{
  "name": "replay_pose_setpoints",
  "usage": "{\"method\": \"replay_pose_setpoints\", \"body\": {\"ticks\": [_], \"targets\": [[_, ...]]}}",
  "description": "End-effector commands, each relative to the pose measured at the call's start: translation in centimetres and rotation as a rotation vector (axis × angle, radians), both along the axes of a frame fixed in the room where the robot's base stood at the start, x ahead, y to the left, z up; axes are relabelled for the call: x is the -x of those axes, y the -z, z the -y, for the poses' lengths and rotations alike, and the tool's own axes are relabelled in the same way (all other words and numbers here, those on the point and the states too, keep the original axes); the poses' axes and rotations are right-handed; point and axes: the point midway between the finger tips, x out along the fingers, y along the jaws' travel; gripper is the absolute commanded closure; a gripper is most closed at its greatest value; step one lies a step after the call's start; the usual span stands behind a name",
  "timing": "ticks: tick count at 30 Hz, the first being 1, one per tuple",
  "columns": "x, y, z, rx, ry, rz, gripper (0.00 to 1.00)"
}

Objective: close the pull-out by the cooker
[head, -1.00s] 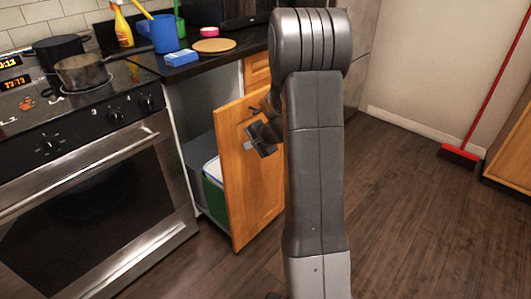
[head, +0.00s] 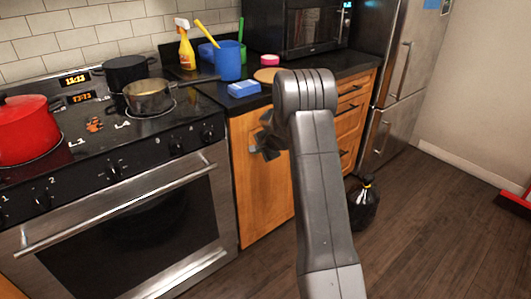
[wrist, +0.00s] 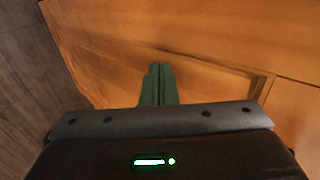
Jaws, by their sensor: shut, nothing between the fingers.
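The pull-out's wooden front (head: 262,200) stands right beside the cooker (head: 120,215) in the head view. It looks about in line with the cooker's front, and no open side or inside of it shows. My arm hides its right edge, so I cannot tell whether a small gap is left there. My gripper (head: 266,145) is at the upper part of the front, shut and empty. In the wrist view its closed fingers (wrist: 158,75) point at the wooden front (wrist: 130,45), touching or very close to it.
The black counter (head: 215,92) above holds a blue container (head: 229,60), a spray bottle (head: 185,48) and a blue-and-white box (head: 244,89). Wooden drawers (head: 350,110) and a fridge (head: 400,80) stand to the right.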

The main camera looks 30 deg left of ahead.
Motion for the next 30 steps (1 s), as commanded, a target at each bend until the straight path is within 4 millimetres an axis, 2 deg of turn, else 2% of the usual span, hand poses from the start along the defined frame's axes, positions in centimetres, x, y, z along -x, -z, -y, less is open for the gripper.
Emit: {"method": "replay_pose_setpoints", "body": {"ticks": [4, 12, 25, 30], "targets": [[-0.5, -0.1, -1.4, 0.000, 0.000, 0.000, 1.00], [-0.9, 0.0, -2.6, -0.001, 0.000, 0.000, 1.00], [-1.1, -0.3, -2.8, -0.006, 0.002, 0.006, 1.00], [-1.2, -0.1, -2.2, -0.006, 0.003, 0.007, 1.00]]}}
